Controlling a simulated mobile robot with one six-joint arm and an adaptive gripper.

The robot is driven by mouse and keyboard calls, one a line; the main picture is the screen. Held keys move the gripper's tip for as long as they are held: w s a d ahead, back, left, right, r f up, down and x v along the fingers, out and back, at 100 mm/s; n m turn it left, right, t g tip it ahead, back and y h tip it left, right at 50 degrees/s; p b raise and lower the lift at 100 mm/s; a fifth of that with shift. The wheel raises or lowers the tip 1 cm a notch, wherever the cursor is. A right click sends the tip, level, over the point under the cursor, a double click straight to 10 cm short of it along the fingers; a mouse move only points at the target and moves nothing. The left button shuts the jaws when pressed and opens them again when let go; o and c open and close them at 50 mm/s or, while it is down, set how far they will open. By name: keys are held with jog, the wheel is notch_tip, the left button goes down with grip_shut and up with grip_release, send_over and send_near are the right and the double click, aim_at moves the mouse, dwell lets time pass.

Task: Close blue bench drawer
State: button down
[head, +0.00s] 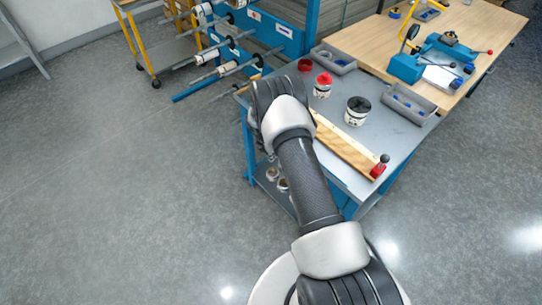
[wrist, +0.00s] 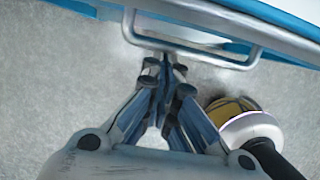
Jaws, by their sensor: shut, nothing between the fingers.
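The blue bench (head: 250,150) stands ahead of me in the head view, with a grey top. My arm covers part of its near-left side, and my gripper is hidden there. In the wrist view, a blue-edged front (wrist: 285,12) crosses the top of the picture. A pale metal bar handle (wrist: 190,46) stands out from it. My gripper (wrist: 167,68) is shut and empty, its tips close to the handle's lower bar. I cannot tell whether they touch it. How far the drawer stands out is not visible.
On the bench top are a wooden strip (head: 345,148), an open can (head: 357,110), a red-topped can (head: 322,86) and a grey tray (head: 408,103). Small jars (head: 271,173) stand on the lower shelf. A roll rack (head: 222,50) stands behind. The floor at left is clear.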

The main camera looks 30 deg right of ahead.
jog(key=shift+d, duration=0.1)
jog(key=s+a+r+p, duration=0.1)
jog(key=a+r+p, duration=0.1)
jog(key=a+r, duration=0.4)
jog(key=v, duration=0.3)
jog(key=shift+s+d, duration=0.15)
jog(key=shift+s, duration=0.15)
jog(key=shift+r, duration=0.1)
jog(key=s+a+r+m+t, duration=0.1)
jog(key=s+r+m, duration=0.2)
jog(key=r, duration=0.7)
jog(key=s+a+r+m, duration=0.2)
jog(key=s+r+m, duration=0.1)
jog(key=r, duration=0.6)
jog(key=s+a+r+m+t, duration=0.15)
jog(key=r+m, duration=0.25)
jog(key=r, duration=0.6)
jog(key=s+a+r+m+y, duration=0.1)
jog(key=s+a+r+m, duration=0.1)
jog(key=s, duration=0.7)
jog(key=s+a+r+m+t+y, duration=0.1)
jog(key=s+r+m, duration=0.3)
jog(key=s, duration=0.5)
jog(key=s+a+r+m, duration=0.3)
jog(key=s+r+m, duration=0.1)
jog(key=s, duration=0.5)
jog(key=shift+a+m+y, duration=0.35)
jog(key=shift+m+y, duration=0.05)
jog(key=shift+m, duration=0.2)
